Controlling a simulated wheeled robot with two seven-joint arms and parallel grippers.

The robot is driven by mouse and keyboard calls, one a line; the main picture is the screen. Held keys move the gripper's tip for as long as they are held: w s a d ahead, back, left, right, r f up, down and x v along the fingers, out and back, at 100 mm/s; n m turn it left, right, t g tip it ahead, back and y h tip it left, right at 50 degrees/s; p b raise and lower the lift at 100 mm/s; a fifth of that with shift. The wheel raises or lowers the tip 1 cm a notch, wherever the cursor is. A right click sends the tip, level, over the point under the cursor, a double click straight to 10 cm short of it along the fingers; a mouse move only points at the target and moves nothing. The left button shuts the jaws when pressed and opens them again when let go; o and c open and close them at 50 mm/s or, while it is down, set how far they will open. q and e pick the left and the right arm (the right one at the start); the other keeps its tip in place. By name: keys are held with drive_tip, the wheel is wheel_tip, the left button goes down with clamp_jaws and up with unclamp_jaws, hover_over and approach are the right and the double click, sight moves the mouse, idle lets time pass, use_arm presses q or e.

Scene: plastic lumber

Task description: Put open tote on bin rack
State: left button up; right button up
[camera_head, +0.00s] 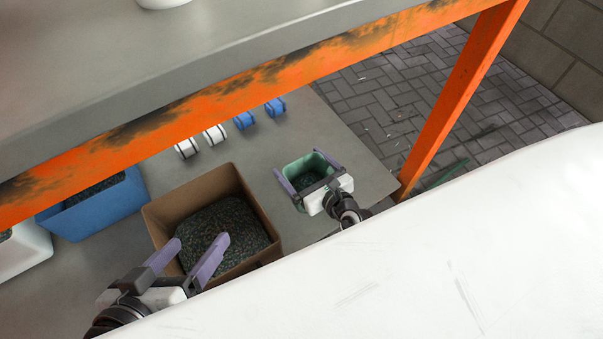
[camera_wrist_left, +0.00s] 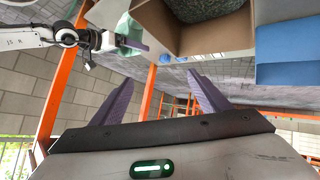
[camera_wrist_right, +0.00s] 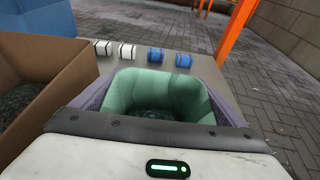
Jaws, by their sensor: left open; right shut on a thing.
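The small green open tote (camera_head: 296,168) has dark contents inside. My right gripper (camera_head: 300,163) is shut on it, with one purple finger on each side. In the right wrist view the tote (camera_wrist_right: 160,92) sits upright between the fingers. I cannot tell whether its base touches the grey surface below. The tote also shows at the top of the left wrist view (camera_wrist_left: 127,30). My left gripper (camera_head: 201,241) is open and empty, near the front of the brown box. The bin rack has an orange beam (camera_head: 255,85), an orange post (camera_head: 455,105) and a grey upper shelf (camera_head: 230,45).
A brown box (camera_head: 160,218) of dark granules stands left of the tote. A blue bin (camera_head: 105,205) and a white bin (camera_head: 22,256) stand farther left. White rolls (camera_head: 187,149) and blue rolls (camera_head: 244,121) lie behind. Bare grey surface (camera_head: 345,150) is right of the tote.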

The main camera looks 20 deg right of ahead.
sight(302, 173)
wheel_tip(302, 173, down, 2)
drive_tip(key=shift+w+b, duration=0.1)
drive_tip(key=shift+b, duration=0.4)
drive_tip(key=shift+f, duration=0.35)
drive_tip(key=shift+r, duration=0.1)
use_arm(q)
drive_tip(key=shift+d+r+t+h, duration=0.3)
drive_tip(key=shift+d+r+h, duration=0.15)
drive_tip(key=shift+r, duration=0.35)
use_arm(e)
drive_tip(key=o, duration=1.7)
drive_tip(key=shift+f, duration=0.2)
drive_tip(key=shift+c, duration=0.2)
